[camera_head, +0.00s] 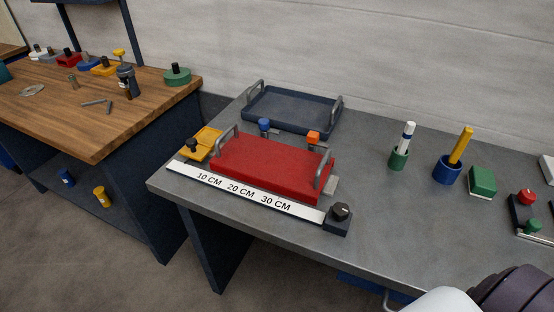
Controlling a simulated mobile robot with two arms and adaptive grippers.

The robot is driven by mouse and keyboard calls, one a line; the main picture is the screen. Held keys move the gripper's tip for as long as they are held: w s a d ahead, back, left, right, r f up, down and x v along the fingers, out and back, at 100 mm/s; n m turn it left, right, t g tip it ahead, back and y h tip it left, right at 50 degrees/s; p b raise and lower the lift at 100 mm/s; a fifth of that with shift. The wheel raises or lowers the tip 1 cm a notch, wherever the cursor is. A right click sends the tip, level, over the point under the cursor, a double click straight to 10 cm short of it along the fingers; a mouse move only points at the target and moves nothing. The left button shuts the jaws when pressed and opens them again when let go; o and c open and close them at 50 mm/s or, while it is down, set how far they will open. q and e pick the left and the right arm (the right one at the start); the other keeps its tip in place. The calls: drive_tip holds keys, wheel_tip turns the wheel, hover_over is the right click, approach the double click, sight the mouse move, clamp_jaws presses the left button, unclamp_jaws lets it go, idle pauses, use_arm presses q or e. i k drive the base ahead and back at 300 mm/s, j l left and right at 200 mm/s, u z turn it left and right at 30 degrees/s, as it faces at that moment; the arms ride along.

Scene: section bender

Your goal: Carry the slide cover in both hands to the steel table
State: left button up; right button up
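A red slab-like cover (270,166) with a grey bar handle at each end, which I take to be the slide cover, lies on the grey steel table (400,215). It sits just behind a white ruler strip (240,190) marked 10, 20 and 30 cm. The left handle (224,137) and right handle (325,170) stand upright and free. Neither gripper is in view. A white and dark rounded part at the bottom right seems to be my own arm.
A dark blue two-handled tray (292,110) lies behind the cover. A yellow piece (203,144) is at its left, a black knob block (339,220) at the ruler's right end. Green and blue cups (447,170) stand right. A wooden bench (100,130) is left.

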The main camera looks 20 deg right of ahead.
sight(434, 233)
drive_tip(key=i+j+z, duration=0.15)
drive_tip(key=j+z, duration=0.15)
drive_tip(key=z, duration=0.15)
drive_tip(key=i+j+z, duration=0.1)
drive_tip(key=j+z, duration=0.2)
drive_tip(key=z, duration=0.15)
drive_tip(key=j+z, duration=0.45)
drive_tip(key=i+l, duration=0.05)
